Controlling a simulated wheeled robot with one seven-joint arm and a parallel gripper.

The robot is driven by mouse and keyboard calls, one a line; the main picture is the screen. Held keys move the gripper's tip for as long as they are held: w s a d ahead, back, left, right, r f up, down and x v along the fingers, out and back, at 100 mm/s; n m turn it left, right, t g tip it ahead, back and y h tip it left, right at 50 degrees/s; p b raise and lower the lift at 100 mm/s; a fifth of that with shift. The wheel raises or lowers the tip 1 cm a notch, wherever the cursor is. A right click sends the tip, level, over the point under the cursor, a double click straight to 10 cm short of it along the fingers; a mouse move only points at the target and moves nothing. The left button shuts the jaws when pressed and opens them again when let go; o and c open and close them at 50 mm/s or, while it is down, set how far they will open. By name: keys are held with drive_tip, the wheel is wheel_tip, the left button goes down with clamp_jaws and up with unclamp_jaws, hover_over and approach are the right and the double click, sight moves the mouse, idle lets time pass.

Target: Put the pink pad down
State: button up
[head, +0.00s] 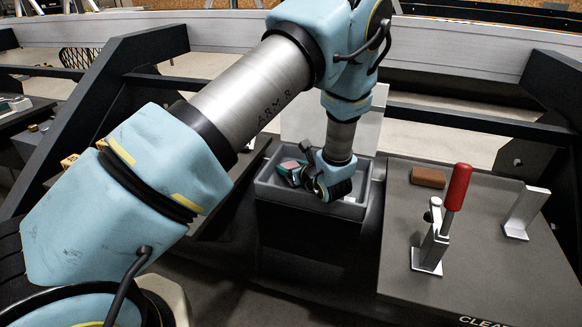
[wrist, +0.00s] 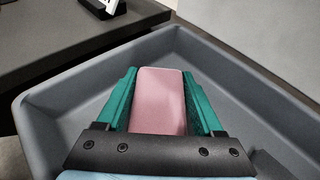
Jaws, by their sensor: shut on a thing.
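The pink pad (wrist: 158,98) is a flat block with rounded corners, held between the two green fingers of my gripper (wrist: 160,100) in the wrist view. In the head view the pad (head: 290,164) shows as a small pink patch beside my gripper (head: 294,172), over the left part of a grey open bin (head: 267,193). In the wrist view the bin's walls (wrist: 52,105) surround the gripper on the far side and both sides. I cannot tell whether the pad touches the bin's floor.
Right of the bin is a dark bench (head: 400,235) with a brown block (head: 428,178), a red-handled toggle clamp (head: 455,190) and a metal bracket (head: 526,212). A pale upright panel (head: 300,115) stands behind the bin. A dark surface (wrist: 60,52) lies beyond the bin's left wall.

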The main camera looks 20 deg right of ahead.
drive_tip(key=shift+f, duration=0.3)
drive_tip(key=o, duration=1.5)
drive_tip(key=shift+s, duration=0.1)
